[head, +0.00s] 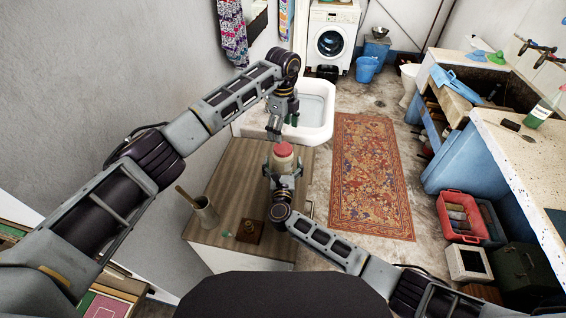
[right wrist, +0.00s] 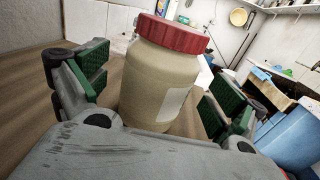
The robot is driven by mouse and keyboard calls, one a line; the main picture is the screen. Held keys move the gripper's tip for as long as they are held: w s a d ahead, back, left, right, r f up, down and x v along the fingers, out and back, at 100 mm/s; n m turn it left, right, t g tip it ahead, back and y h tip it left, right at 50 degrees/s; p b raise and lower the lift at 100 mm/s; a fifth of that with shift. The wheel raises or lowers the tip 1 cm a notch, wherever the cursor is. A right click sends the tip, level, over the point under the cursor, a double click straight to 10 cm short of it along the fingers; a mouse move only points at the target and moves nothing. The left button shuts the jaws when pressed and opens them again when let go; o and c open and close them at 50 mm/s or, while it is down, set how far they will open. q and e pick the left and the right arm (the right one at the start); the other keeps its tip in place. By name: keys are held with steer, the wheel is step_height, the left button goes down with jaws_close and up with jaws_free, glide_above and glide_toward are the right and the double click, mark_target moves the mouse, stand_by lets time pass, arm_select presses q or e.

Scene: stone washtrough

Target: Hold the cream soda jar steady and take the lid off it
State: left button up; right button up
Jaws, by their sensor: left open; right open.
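The cream soda jar (head: 284,162) stands upright on the wooden-topped cabinet (head: 238,165). It is a cream jar with a pale label, and its red lid (head: 284,149) is on it. In the right wrist view the jar (right wrist: 160,85) and lid (right wrist: 172,34) fill the middle. My right gripper (head: 283,172) is open, with its green-padded fingers (right wrist: 155,100) on either side of the jar; a gap shows on the left, a narrow one on the right. My left gripper (head: 274,131) is open, points down and hangs just above and left of the lid, empty.
A cup with a wooden stick (head: 206,213) and a small brown block with a green-topped item (head: 249,231) stand on the cabinet's near left. A white sink (head: 316,112) adjoins its far end. The cabinet top left of the jar is clear.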

steer(key=shift+w, duration=1.2)
